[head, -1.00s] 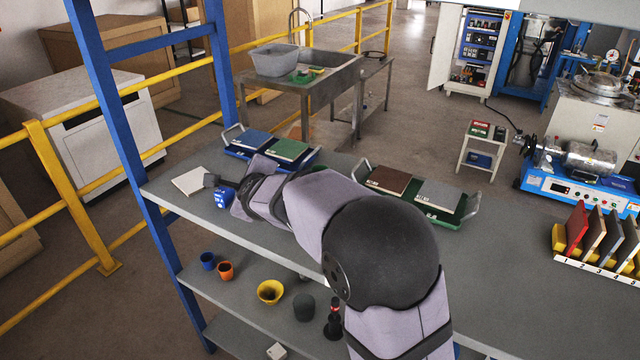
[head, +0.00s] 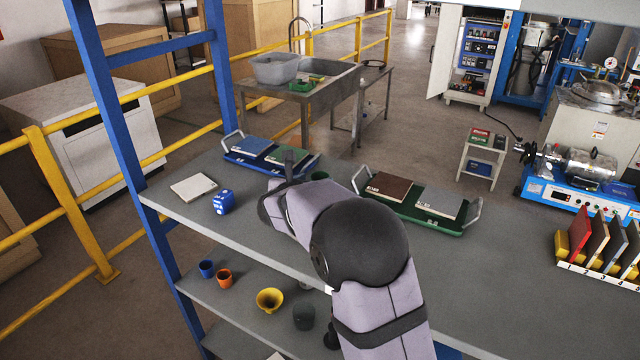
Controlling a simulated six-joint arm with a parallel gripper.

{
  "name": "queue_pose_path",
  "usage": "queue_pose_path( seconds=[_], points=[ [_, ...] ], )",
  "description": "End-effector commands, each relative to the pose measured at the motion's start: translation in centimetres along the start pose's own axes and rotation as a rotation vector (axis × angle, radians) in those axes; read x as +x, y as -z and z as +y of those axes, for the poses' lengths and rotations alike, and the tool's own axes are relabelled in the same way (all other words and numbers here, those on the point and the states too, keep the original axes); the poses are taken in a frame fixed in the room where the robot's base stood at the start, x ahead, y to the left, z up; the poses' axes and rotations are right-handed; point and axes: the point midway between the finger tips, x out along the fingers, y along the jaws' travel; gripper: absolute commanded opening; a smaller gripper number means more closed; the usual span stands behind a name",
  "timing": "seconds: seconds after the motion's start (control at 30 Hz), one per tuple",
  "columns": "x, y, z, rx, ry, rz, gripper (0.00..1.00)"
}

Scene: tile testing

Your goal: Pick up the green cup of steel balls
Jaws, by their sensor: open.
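A dark green cup (head: 319,176) stands on the upper bench top between the two trays, partly hidden behind my arm. Steel balls inside it cannot be made out. My gripper (head: 290,163) is at the far end of my arm, a little left of this cup, in front of the blue tray; it is open and appears empty. The wrist and arm cover part of it. Another dark greenish-grey cup (head: 304,315) stands on the lower shelf.
The blue tray (head: 238,158) and green tray (head: 402,208) hold tiles. Blue (head: 206,269), orange (head: 224,278) and yellow (head: 269,299) cups stand below. A tile rack (head: 602,268) is at right.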

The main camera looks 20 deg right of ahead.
Motion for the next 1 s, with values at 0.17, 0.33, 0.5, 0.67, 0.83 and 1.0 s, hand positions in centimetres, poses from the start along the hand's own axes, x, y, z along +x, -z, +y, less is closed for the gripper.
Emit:
queue_pose_path(
  seconds=[0.17,0.33,0.5,0.67,0.83,1.0],
  points=[
    [2.3,-0.2,0.0,0.000,0.000,0.002,0.48],
    [3.6,-0.1,0.0,-0.001,0.000,0.001,0.48],
    [3.9,-0.1,0.0,0.000,-0.002,0.000,0.48],
    [4.2,-0.1,0.0,-0.001,-0.001,0.001,0.48],
    [5.7,-0.4,-0.2,-0.002,0.000,0.002,0.48],
    [7.5,-0.4,-0.3,-0.002,-0.001,0.001,0.48]
  ],
)
